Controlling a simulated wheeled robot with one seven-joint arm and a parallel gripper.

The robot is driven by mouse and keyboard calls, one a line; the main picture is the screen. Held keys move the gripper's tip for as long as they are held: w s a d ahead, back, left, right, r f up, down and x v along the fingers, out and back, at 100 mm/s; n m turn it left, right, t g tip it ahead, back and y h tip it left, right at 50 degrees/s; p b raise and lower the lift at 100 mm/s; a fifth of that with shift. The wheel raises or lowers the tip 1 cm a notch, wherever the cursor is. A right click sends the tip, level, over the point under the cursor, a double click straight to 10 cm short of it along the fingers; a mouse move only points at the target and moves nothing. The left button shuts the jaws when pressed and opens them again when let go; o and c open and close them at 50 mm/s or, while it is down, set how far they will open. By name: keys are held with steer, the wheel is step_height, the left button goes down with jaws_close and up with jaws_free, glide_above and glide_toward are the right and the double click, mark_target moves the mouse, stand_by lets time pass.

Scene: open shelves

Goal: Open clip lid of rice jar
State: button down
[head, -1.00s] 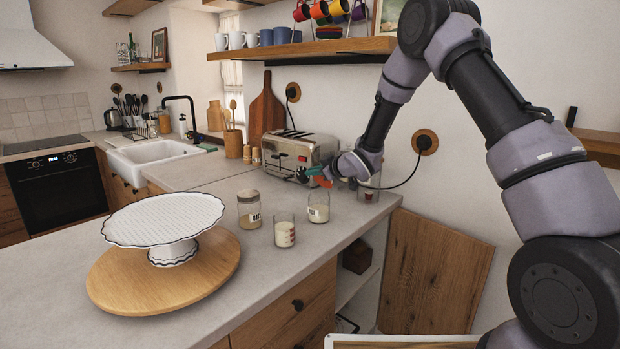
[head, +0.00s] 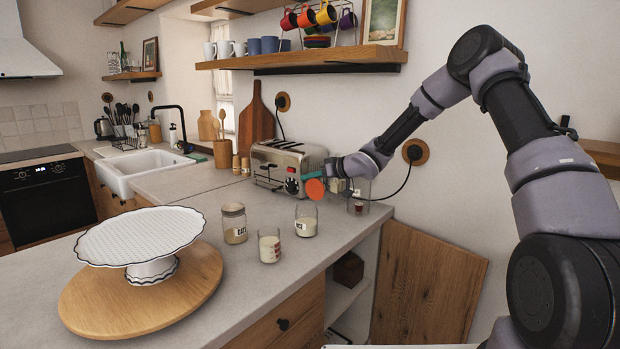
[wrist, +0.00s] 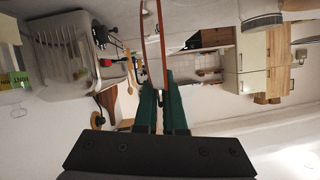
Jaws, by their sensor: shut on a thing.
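My gripper (head: 332,186) has teal fingers. It is shut on a round orange-faced disc (head: 315,188), which looks like a lid, tilted up on edge. In the wrist view the fingers (wrist: 163,92) pinch this disc (wrist: 165,35), seen edge-on with a clear side and an orange-brown side. The jar that appears to be labelled rice (head: 306,222) stands upright on the counter just below the disc, with pale contents and no lid seen across its top. I cannot tell whether the disc is joined to the jar's rim.
A lidded oats jar (head: 234,224) and a red-labelled jar (head: 269,247) stand close by. Another jar (head: 358,200) is near the toaster (head: 287,160). A scalloped cake stand (head: 140,238) on a wooden board (head: 92,308) fills the left. A shelf (head: 325,57) hangs above.

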steer(key=shift+f, duration=0.15)
steer(key=c, duration=1)
jaws_free()
steer(key=shift+c, duration=0.2)
